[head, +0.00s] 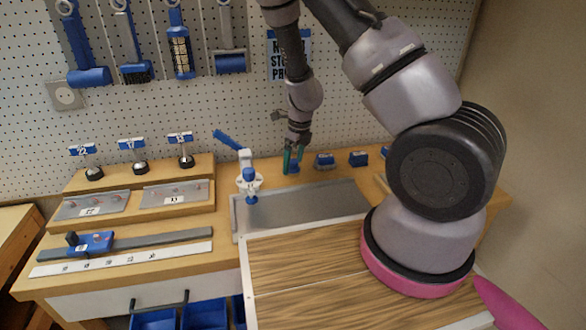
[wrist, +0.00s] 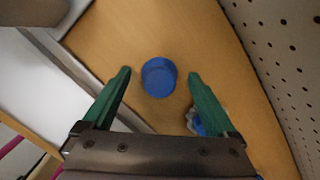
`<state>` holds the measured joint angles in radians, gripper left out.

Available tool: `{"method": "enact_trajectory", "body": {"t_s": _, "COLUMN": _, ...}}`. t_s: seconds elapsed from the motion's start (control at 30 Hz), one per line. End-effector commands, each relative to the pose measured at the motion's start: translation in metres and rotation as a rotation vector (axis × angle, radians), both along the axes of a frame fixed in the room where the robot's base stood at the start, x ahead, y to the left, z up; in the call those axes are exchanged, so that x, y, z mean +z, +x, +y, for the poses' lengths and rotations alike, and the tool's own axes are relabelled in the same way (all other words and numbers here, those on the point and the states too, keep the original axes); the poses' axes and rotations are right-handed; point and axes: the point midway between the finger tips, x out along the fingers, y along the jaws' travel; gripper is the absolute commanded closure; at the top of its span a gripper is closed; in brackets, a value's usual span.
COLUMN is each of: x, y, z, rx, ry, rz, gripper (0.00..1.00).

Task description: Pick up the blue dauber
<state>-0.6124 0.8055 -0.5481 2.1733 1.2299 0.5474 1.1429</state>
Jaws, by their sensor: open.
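The blue dauber shows in the wrist view as a short, round blue cylinder (wrist: 159,78) on the wooden bench top. My gripper (wrist: 160,73) is open, with its green fingers on either side of the dauber in that view and a gap on both sides. I cannot tell how far above the bench the fingertips are. In the head view my gripper (head: 293,160) points down near the back of the bench, and the dauber (head: 294,168) is partly hidden behind its green fingers.
A blue and whitish item (wrist: 197,124) is partly hidden by the right finger. Several small blue items (head: 325,160) line the back. The pegboard (wrist: 285,60) is close behind.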

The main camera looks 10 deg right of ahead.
Motion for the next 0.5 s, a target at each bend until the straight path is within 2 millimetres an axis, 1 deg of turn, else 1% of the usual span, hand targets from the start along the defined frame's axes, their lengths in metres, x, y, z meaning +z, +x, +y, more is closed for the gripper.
{"method": "enact_trajectory", "body": {"t_s": 0.07, "x": -0.0052, "y": 0.0002, "z": 0.0005, "rx": -0.001, "ry": -0.001, "rz": 0.001, "gripper": 0.08}}
{"method": "enact_trajectory", "body": {"t_s": 0.27, "x": -0.0057, "y": 0.0005, "z": 0.0006, "rx": 0.000, "ry": 0.000, "rz": 0.000, "gripper": 0.08}}
{"method": "enact_trajectory", "body": {"t_s": 0.3, "x": -0.0056, "y": 0.0004, "z": 0.0006, "rx": 0.000, "ry": 0.000, "rz": 0.000, "gripper": 0.16}}
{"method": "enact_trajectory", "body": {"t_s": 0.37, "x": -0.0056, "y": 0.0004, "z": 0.0005, "rx": 0.000, "ry": 0.000, "rz": 0.000, "gripper": 0.39}}
{"method": "enact_trajectory", "body": {"t_s": 0.4, "x": -0.0055, "y": 0.0004, "z": 0.0006, "rx": 0.000, "ry": 0.000, "rz": 0.000, "gripper": 0.54}}
{"method": "enact_trajectory", "body": {"t_s": 0.47, "x": -0.0055, "y": 0.0004, "z": 0.0006, "rx": 0.000, "ry": 0.000, "rz": 0.000, "gripper": 0.77}}
{"method": "enact_trajectory", "body": {"t_s": 0.5, "x": -0.0054, "y": 0.0004, "z": 0.0005, "rx": 0.000, "ry": 0.000, "rz": 0.000, "gripper": 0.92}}
